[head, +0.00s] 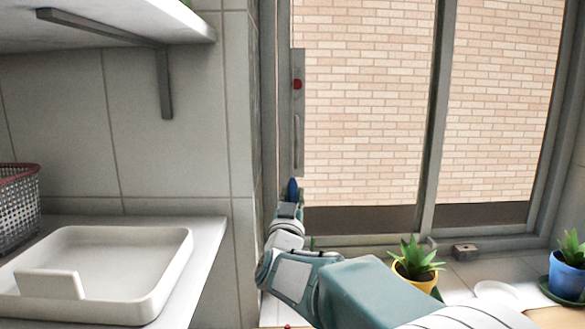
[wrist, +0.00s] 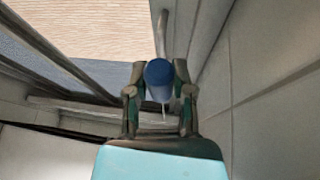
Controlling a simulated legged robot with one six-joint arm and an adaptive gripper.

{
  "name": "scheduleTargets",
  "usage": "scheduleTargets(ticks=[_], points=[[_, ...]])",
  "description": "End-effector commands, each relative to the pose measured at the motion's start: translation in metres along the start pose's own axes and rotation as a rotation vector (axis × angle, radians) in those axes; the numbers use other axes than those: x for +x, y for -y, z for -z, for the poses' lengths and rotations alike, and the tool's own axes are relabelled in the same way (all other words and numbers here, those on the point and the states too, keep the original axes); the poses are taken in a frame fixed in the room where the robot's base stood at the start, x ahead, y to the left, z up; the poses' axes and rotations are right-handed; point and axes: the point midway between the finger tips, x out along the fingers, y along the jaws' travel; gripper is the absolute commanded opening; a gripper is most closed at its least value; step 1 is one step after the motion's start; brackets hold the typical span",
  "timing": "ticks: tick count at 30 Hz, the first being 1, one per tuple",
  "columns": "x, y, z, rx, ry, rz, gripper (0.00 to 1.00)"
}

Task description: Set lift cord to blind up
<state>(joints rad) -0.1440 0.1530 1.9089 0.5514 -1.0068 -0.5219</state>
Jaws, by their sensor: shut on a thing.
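My gripper (head: 290,203) is at the lower left corner of the window, just in front of the frame. It is shut on a blue cord handle (head: 292,187), whose upper part shows above the fingers. In the wrist view the rounded blue handle (wrist: 159,72) sits between the two fingers of my gripper (wrist: 160,82), with a thin pale strand below it. Above the handle, a narrow grey upright plate (head: 298,125) carries a red knob (head: 297,84) near its top. The cord above the handle cannot be made out. No lowered blind shows across the glass.
The window (head: 365,110) shows a brick wall outside. A yellow-potted plant (head: 415,268) stands on the sill right of my arm, a blue-potted plant (head: 568,275) farther right. A white tray (head: 100,270) and a basket (head: 18,200) are left; a shelf (head: 110,30) juts out above.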

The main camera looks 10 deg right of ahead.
Motion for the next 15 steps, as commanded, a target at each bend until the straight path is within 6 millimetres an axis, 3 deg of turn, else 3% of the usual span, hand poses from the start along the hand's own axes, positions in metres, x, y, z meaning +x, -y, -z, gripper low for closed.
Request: scheduleTargets(ticks=[4,14,15], points=[[-0.0083,0.0014,-0.0181,-0.001,0.004,0.005,0.0],[-0.0093,0.0013,-0.0192,0.0,0.002,0.005,0.0],[-0.0093,0.0013,-0.019,0.0,0.002,0.005,0.49]])
